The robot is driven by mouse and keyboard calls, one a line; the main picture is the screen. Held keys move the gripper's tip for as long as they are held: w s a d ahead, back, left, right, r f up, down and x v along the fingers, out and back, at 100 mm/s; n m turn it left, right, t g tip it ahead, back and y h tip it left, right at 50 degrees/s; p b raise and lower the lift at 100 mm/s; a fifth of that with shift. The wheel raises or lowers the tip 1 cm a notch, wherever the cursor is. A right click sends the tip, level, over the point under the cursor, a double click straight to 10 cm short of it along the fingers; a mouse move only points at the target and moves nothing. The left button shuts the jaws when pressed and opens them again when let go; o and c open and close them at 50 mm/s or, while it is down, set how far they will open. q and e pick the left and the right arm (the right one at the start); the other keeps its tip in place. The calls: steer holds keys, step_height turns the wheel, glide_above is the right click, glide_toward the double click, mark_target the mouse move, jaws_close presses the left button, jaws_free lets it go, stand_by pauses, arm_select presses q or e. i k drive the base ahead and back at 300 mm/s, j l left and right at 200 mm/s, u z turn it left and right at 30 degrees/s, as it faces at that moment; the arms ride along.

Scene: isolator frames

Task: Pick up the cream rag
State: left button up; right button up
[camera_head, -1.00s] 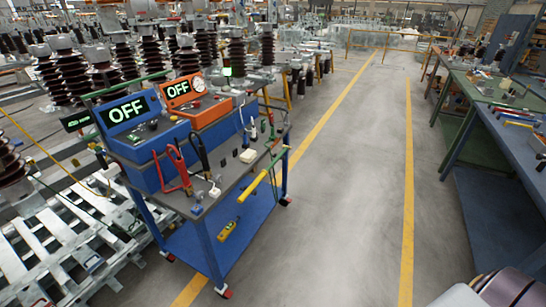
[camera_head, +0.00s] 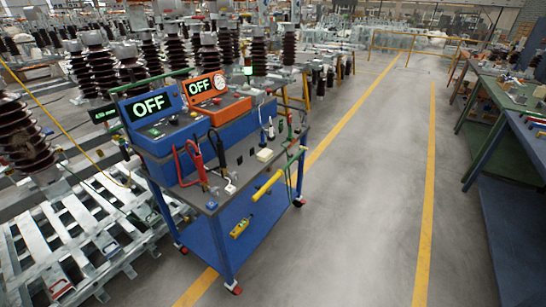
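A small cream, folded-looking item (camera_head: 265,155) lies on the grey top of a blue cart (camera_head: 222,197), near its right side. It is the thing that looks most like the cream rag, but it is too small to be sure it is cloth. Neither of my grippers shows in the head view.
The cart also carries two boxes with OFF displays, a blue one (camera_head: 153,108) and an orange one (camera_head: 212,95), red clamps (camera_head: 189,163) and a yellow handle (camera_head: 268,185). White metal frames (camera_head: 70,235) lie left. Clear floor (camera_head: 345,200) runs right of the cart, before a workbench (camera_head: 495,130).

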mark_target(264, 156)
steer(key=u, duration=1.2)
steer(key=i+l, duration=0.2)
steer(key=l, duration=0.15)
steer(key=i+l, duration=0.15)
steer(key=l, duration=0.25)
steer(key=i+l, duration=0.15)
steer(key=l, duration=0.2)
steer(key=i+l, duration=0.2)
steer(key=l, duration=0.15)
steer(key=i+l, duration=0.2)
steer(key=l, duration=0.15)
steer(key=i+l, duration=0.15)
steer(key=l, duration=0.25)
